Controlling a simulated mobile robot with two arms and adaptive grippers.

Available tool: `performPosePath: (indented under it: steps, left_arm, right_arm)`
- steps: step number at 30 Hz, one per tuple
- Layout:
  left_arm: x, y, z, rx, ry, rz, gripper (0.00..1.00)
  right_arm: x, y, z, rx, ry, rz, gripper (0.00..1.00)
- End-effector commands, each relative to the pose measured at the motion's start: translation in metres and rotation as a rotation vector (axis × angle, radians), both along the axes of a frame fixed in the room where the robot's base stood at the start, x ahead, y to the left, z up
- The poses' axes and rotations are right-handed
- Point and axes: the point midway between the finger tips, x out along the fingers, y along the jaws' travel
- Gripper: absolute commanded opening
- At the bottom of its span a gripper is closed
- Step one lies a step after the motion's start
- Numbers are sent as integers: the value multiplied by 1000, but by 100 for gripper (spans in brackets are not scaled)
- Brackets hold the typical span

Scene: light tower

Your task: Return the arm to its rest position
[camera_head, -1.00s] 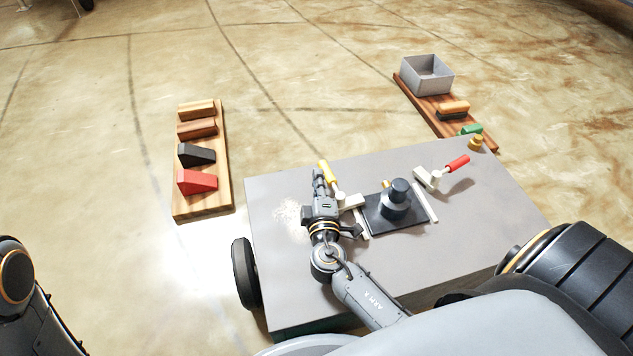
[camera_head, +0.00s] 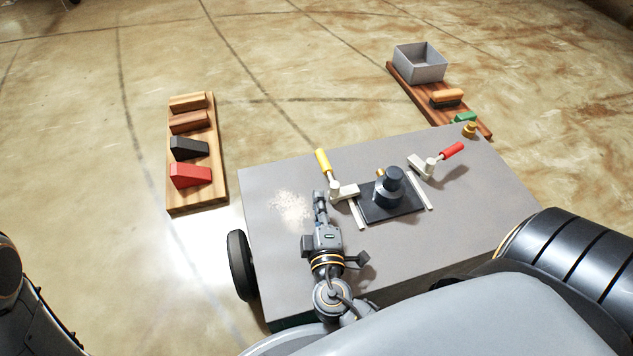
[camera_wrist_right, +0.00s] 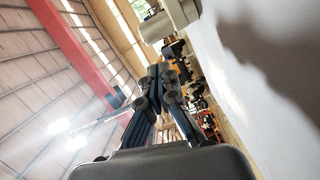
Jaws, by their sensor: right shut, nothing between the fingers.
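My right gripper (camera_head: 320,197) is over the grey table top, just left of the white clamp with the yellow handle (camera_head: 323,162). Its fingers are shut with nothing between them; they also show closed in the right wrist view (camera_wrist_right: 160,85). Whether it touches the clamp cannot be told. My left arm shows only in part at the left edge of the head view, and its gripper is out of view.
The grey table (camera_head: 270,240) carries a dark fixture (camera_head: 388,187) on a black plate, a red-handled clamp (camera_head: 452,150) and pale crumbs (camera_head: 290,207). A wooden board with wedges (camera_head: 197,200) lies left. A grey bin (camera_head: 420,65) stands on a board at the back right.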

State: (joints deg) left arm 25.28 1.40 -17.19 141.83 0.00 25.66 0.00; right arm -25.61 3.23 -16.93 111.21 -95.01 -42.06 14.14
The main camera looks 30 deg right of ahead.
Motion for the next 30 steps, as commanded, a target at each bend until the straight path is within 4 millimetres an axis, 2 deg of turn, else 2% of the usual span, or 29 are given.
performPosePath:
  steps: [4,10,14,17,20,21,23,24,26,27,29,30]
  left_arm:
    - [0,0,0,0,0,0,89]
    - [0,0,0,0,0,0,89]
    - [4,0,1,0,17,-1,89]
    - [14,1,1,-2,56,-2,89]
    - [26,2,-4,-5,116,-5,89]
    - [29,3,-7,-7,139,-7,89]
    - [33,4,-12,-10,169,-9,89]
    - [35,4,-15,-11,189,-9,89]
    - [38,5,-20,-13,217,-11,89]
    - [39,6,-23,-15,234,-12,89]
    - [40,6,-28,-17,261,-13,89]
    - [41,7,-31,-18,279,-14,89]
  right_arm:
    - [-14,6,0,0,1,0,0]
    - [-17,8,2,0,-1,1,0]
    - [-11,17,9,46,0,44,0]
    - [3,42,30,169,-5,167,0]
    - [18,87,76,362,-55,376,0]
    - [21,105,99,439,-90,466,0]
    - [21,128,136,541,-153,593,0]
    - [19,141,163,604,-202,672,0]
    - [13,156,203,689,-281,782,0]
    - [7,164,231,742,-340,853,0]
    - [-5,170,273,813,-435,954,0]
    - [-14,172,301,859,-503,1017,0]
